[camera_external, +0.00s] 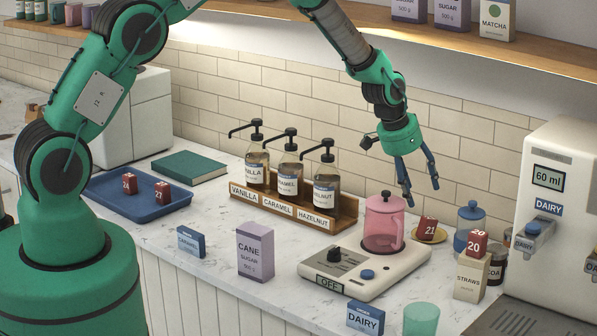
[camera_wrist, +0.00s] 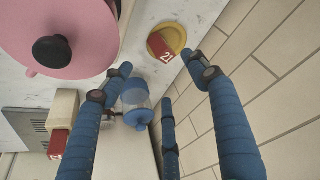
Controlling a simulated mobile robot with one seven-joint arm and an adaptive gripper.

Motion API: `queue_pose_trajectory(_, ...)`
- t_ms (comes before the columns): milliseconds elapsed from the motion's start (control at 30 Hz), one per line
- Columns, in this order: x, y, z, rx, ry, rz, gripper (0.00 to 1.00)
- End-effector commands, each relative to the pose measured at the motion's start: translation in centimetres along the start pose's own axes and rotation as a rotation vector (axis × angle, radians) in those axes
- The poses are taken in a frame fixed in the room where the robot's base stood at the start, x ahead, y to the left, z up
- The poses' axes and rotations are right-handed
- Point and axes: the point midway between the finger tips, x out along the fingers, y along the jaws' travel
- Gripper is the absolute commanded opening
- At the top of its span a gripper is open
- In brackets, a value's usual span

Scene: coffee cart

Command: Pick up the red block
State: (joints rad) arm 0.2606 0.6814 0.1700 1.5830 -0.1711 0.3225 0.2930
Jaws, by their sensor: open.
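A red block (camera_external: 428,229) marked 21 rests on a small yellow dish behind the pink pot; it also shows in the wrist view (camera_wrist: 164,48). Another red block (camera_external: 477,242), marked 20, sits on top of the straws box; it shows at the lower left of the wrist view (camera_wrist: 58,144). Two more red blocks, one at left (camera_external: 129,184) and one at right (camera_external: 162,191), lie on the blue tray. My gripper (camera_external: 420,190) is open and empty, above the counter near the pink pot and the yellow dish. Its blue fingers also show in the wrist view (camera_wrist: 158,72).
The pink pot (camera_external: 383,222) stands on a scale-like base left of the dish. A blue lidded jar (camera_external: 470,222) stands right of the dish, close to the straws box (camera_external: 470,278). The dairy dispenser (camera_external: 560,180) is at far right; the tiled wall is behind.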

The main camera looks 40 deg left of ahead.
Motion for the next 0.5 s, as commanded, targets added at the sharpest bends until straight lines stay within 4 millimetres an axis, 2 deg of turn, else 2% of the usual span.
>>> queue_pose_trajectory(500,5.8,0.0,0.0,-0.001,-0.001,0.0,0.59)
